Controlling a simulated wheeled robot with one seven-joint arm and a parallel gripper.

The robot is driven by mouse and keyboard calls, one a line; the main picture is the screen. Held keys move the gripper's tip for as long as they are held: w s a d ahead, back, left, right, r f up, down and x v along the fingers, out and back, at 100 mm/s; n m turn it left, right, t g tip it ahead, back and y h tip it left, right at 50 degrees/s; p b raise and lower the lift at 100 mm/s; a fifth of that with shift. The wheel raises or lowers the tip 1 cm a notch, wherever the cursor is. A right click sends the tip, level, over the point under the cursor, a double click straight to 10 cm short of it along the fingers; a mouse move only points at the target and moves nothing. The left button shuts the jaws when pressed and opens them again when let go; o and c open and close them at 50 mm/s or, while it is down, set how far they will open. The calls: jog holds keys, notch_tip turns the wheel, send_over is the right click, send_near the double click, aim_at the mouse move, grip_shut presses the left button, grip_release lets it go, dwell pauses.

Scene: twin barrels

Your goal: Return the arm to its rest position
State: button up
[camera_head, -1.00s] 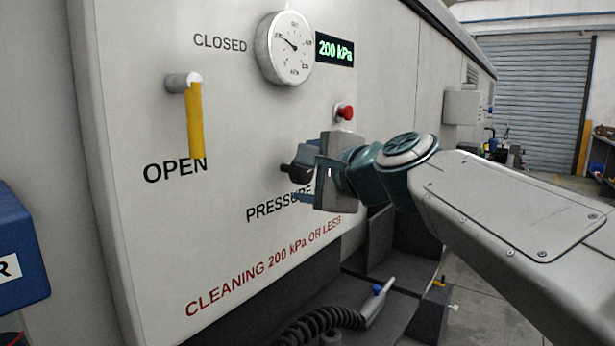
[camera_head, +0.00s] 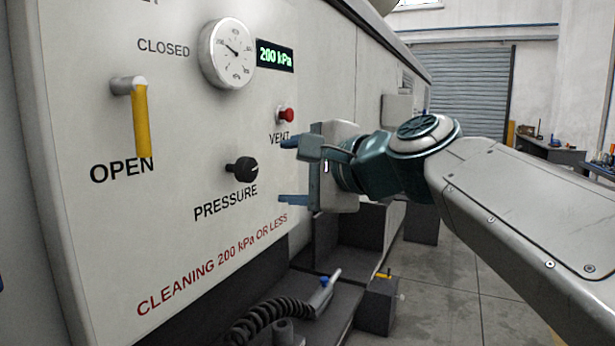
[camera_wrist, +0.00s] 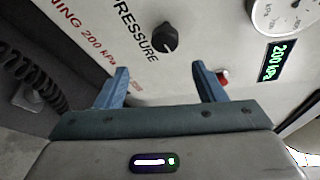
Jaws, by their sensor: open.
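My gripper (camera_head: 291,171) is open and empty, with its two blue fingers apart, to the right of the black pressure knob (camera_head: 242,170) and clear of it. In the wrist view the fingers of my gripper (camera_wrist: 163,88) point at the panel, and the knob (camera_wrist: 164,37) shows beyond the gap between them. My grey arm reaches in from the right side of the head view.
The white panel (camera_head: 110,230) carries a yellow lever (camera_head: 141,120) hanging down at OPEN, a gauge (camera_head: 227,54), a 200 kPa display (camera_head: 275,56) and a red vent button (camera_head: 286,115). A hose nozzle (camera_head: 325,290) lies below. Open floor (camera_head: 450,300) is at right.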

jog(key=s+d+f+n+g+h+p, duration=0.3)
jog(key=s+d+f+n+h+p, duration=0.2)
jog(key=d+f, duration=0.5)
jog(key=s+d+f+n+g+h+p, duration=0.4)
jog(key=s+d+f+p, duration=0.4)
jog(key=f, duration=0.6)
jog(key=s+d+n+h, duration=0.1)
jog(key=s+d+h, duration=0.1)
jog(key=d, duration=0.1)
jog(key=shift+n+g+h+p, duration=0.3)
jog(key=shift+n, duration=0.1)
dwell(0.9)
